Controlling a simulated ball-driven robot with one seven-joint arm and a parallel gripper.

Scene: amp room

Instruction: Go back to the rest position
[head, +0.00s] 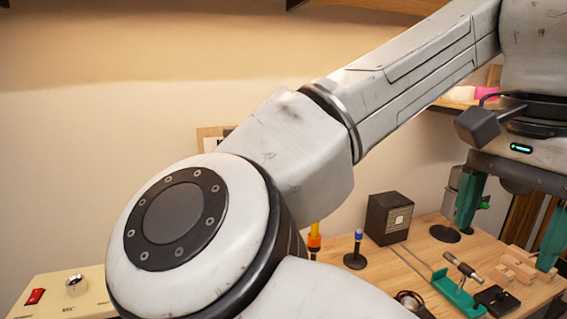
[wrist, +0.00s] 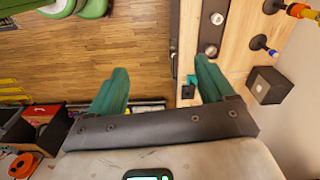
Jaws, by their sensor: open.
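My gripper (head: 503,248) is at the right of the head view, its two green fingers apart and pointing down above the wooden workbench (head: 330,248). Nothing is between the fingers. In the wrist view the open fingers (wrist: 162,66) also show spread and empty, with wooden floor behind the left finger and the bench edge behind the right one. My arm is raised and stretches across the middle of the head view, hiding part of the bench and wall.
The bench holds a black box (head: 390,219), a blue-topped stand (head: 356,255), a green holder (head: 453,294), a black block (head: 497,300) and wooden blocks (head: 517,264). A cream panel (head: 110,295) is at lower left. The wrist view shows open floor (wrist: 110,35) and a green seat (wrist: 60,8).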

